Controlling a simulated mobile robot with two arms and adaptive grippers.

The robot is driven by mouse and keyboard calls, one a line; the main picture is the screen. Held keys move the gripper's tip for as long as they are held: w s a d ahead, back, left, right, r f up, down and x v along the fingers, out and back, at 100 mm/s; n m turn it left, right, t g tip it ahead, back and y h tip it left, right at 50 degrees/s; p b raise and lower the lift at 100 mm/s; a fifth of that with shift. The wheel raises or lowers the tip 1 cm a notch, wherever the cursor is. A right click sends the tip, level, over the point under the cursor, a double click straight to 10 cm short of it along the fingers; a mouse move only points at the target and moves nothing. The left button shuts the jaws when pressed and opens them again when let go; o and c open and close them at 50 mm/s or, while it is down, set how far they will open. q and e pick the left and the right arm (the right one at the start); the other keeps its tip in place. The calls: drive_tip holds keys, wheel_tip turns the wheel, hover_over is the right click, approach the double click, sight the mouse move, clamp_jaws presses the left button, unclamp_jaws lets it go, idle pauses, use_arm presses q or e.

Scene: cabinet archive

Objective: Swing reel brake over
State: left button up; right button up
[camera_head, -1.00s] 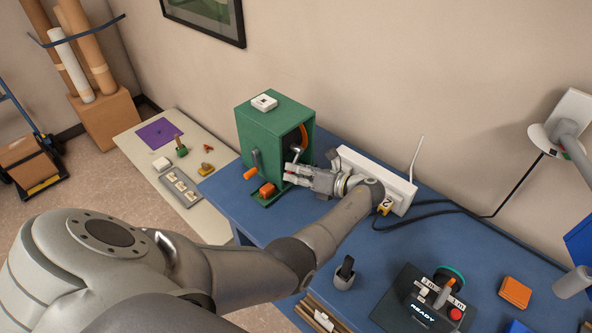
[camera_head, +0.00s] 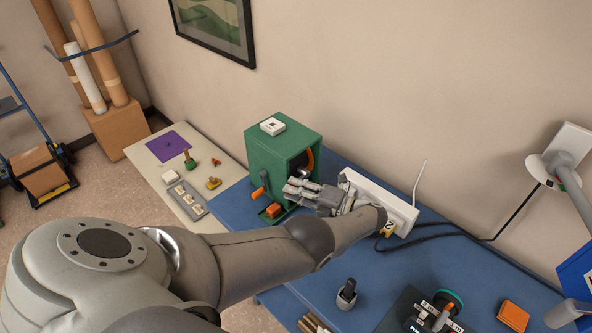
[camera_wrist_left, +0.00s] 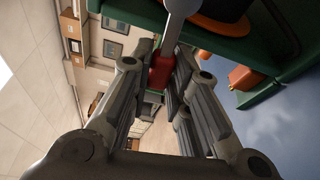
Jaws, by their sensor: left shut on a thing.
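The reel unit is a green box (camera_head: 268,158) with a dark opening in its right side, standing at the left end of the blue bench. My left gripper (camera_head: 291,189) is beside that opening. In the left wrist view, a silver lever with a red grip (camera_wrist_left: 161,70) runs between the fingers, and my left gripper (camera_wrist_left: 163,82) is shut on the red grip. An orange curved part (camera_head: 310,159) shows in the opening. An orange-handled crank (camera_head: 258,193) is on the box's front. In the head view the gripper mostly hides the lever.
A white power strip (camera_head: 375,196) with a black cable stands close behind my left wrist. A low pale table (camera_head: 156,149) with small parts is at the left. A grey holder (camera_head: 347,296) and an orange block (camera_head: 513,316) stand on the blue bench (camera_head: 440,259).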

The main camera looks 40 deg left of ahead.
use_arm(q)
drive_tip(key=shift+r+m, duration=0.5)
drive_tip(key=shift+m, duration=0.2)
drive_tip(key=o, duration=0.9)
drive_tip(key=shift+f, duration=0.2)
drive_tip(key=shift+c, duration=0.2)
drive_tip(key=s+v, duration=0.1)
drive_tip(key=v, duration=0.5)
drive_tip(key=shift+s, duration=0.35)
drive_tip(key=shift+f, duration=0.1)
